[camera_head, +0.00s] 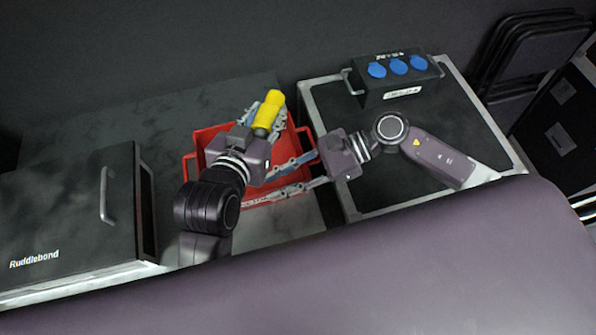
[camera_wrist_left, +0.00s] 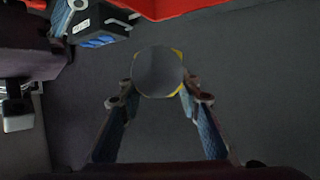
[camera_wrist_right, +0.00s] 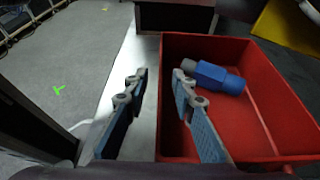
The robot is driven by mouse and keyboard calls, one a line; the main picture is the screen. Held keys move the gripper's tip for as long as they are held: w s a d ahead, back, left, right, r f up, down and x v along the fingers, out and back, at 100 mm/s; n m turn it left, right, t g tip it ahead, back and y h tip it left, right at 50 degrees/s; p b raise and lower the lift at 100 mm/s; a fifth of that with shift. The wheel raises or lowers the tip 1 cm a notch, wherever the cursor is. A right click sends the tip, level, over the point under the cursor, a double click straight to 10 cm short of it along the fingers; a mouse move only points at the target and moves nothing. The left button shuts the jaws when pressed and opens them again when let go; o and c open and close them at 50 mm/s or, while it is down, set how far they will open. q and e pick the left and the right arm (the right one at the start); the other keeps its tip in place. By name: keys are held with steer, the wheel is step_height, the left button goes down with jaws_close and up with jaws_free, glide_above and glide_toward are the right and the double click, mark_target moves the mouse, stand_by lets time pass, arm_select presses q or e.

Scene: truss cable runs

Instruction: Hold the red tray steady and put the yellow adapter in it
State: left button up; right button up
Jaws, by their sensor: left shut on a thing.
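The red tray (camera_head: 204,138) sits between two dark cases; it also shows in the right wrist view (camera_wrist_right: 262,125). My left gripper (camera_head: 262,126) is shut on the yellow adapter (camera_head: 270,104) and holds it above the tray's far part. In the left wrist view the adapter's grey round end (camera_wrist_left: 158,72) faces the camera between the fingers. My right gripper (camera_wrist_right: 157,88) is open at the tray's near wall, one finger inside and one outside; I see no clear contact. A blue adapter (camera_wrist_right: 218,78) lies in the tray, largely hidden by my arms in the head view.
A black box with blue sockets (camera_head: 396,74) stands on the right case (camera_head: 440,130). A dark Ruddlebond case (camera_head: 70,215) with a handle stands at the left. Folded dark chairs (camera_head: 520,60) stand at the far right. The dark surface left of the tray is clear.

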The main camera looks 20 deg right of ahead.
mark_target(258, 193)
steer(key=shift+x, duration=2.6)
steer(key=shift+f, duration=0.1)
steer(key=shift+c, duration=0.5)
jaws_close()
